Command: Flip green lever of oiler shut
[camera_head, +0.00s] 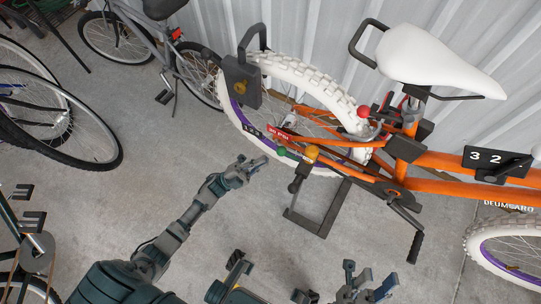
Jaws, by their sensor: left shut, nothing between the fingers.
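The green lever (281,152) shows as a small green knob beside the lower rear wheel of the orange bike. A yellow-orange knob (313,152) and a black part (298,178) are just right of it; I cannot tell which parts belong to the oiler, or the lever's exact angle. My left gripper (257,163) is shut and empty. Its tips are just left of and slightly below the green knob, with a small gap in the picture. My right gripper (370,280) is at the bottom edge, its fingers apart and empty, far below the lever.
The orange bike (450,163) has a white saddle (438,60), a white rear tire (310,80) and a dark stand (318,215). A red knob (364,112) sits above. Other bikes stand at left (60,125). A corrugated wall closes the back. The concrete floor between is clear.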

